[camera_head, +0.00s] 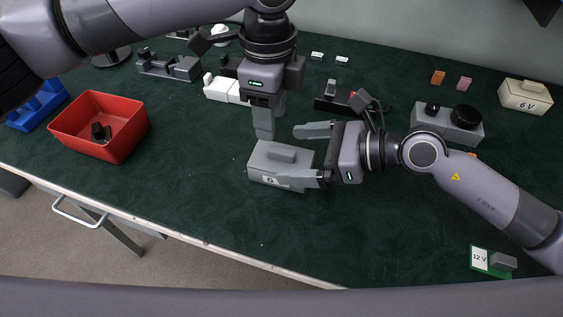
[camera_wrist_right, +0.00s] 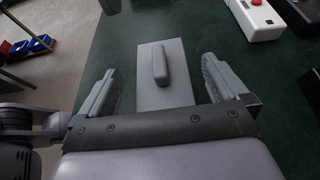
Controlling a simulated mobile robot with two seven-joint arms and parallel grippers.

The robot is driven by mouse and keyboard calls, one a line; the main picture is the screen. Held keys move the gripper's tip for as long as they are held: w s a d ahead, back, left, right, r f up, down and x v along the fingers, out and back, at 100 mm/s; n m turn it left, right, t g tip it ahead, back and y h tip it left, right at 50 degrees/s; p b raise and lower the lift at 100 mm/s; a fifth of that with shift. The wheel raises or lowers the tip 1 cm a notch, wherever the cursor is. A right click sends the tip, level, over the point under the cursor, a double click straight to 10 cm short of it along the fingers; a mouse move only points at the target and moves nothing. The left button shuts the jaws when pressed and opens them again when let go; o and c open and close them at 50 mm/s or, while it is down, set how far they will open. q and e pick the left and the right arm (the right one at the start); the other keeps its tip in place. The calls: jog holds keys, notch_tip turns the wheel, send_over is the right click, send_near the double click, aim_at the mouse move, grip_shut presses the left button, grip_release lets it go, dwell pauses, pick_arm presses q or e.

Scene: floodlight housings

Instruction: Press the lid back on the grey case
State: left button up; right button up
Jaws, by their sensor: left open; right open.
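The grey case (camera_head: 277,178) stands on the green table, with a label showing a 6 on its front side. Its grey lid (camera_head: 262,151), with a raised bar handle, lies on top; I cannot tell whether it is fully seated. The lid also shows in the right wrist view (camera_wrist_right: 180,97). My right gripper (camera_head: 302,154) is open, coming from the right, one finger on either side of the case. In the wrist view, gaps show between its fingers (camera_wrist_right: 163,82) and the lid.
A red bin (camera_head: 72,125) holding a dark part stands left. A grey housing (camera_head: 440,121), a cream 6 V box (camera_head: 525,97) and a 12 V card (camera_head: 479,258) are right.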

aim_at(282, 166)
jog(key=shift+x, duration=1.65)
jog(key=c, duration=1.2)
pick_arm(q)
jog(key=shift+o, duration=1)
pick_arm(e)
jog(key=c, duration=0.3)
pick_arm(q)
jog(key=o, duration=0.4)
jog(key=shift+c, duration=0.2)
notch_tip(282, 166, up, 12)
